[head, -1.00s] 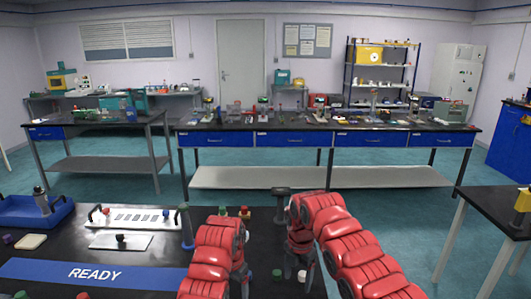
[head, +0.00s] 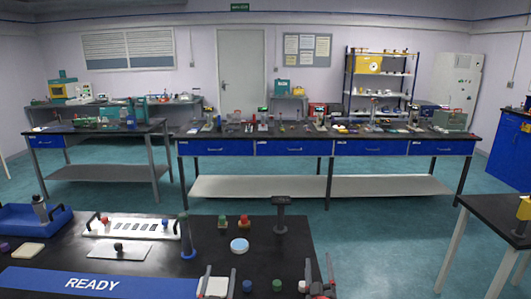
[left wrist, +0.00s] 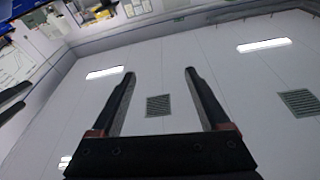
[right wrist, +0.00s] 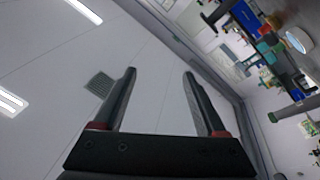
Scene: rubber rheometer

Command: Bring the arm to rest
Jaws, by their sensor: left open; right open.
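My left gripper (head: 219,271) shows at the bottom edge of the head view, fingers apart and pointing up. My right gripper (head: 318,263) is to its right, also with its fingers apart. The left wrist view shows the left gripper (left wrist: 158,72) open and empty against the ceiling. The right wrist view shows the right gripper (right wrist: 160,74) open and empty, also against the ceiling. My arms are otherwise mostly below the head view.
The near black table (head: 150,262) holds a blue tray (head: 62,222), a white slotted rack (head: 150,229), a dark post (head: 281,214), a round white-and-blue dish (head: 239,245) and small coloured pieces. Open floor (head: 360,225) lies beyond it.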

